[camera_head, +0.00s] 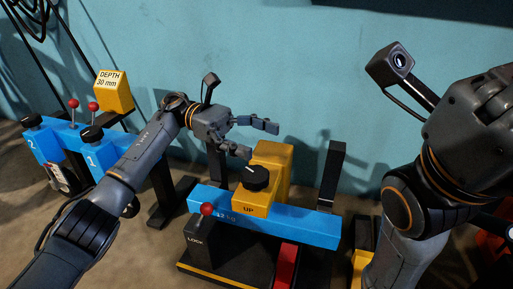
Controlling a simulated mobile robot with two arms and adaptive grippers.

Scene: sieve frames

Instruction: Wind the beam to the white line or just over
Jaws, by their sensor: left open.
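The blue beam (300,226) runs across the lower middle, with small white markings near its left end. A yellow block (271,163) with a black dial knob (256,178) and the word UP on its front sits at the beam. A red-ball lever (207,209) stands on a black block marked LOCK (198,246). My left gripper (258,140) is open and empty, just above and behind the knob, apart from it as far as I can tell. My right arm comes in at the right; its fingers are outside the picture. I cannot make out the white line.
A black base with a yellow edge (215,275) and a red part (286,266) lie below the beam. Dark uprights (333,175) stand near the beam. At the left are blue units marked 1 and 2 (100,158) and a yellow DEPTH 30 mm box (114,93). A teal wall stands behind.

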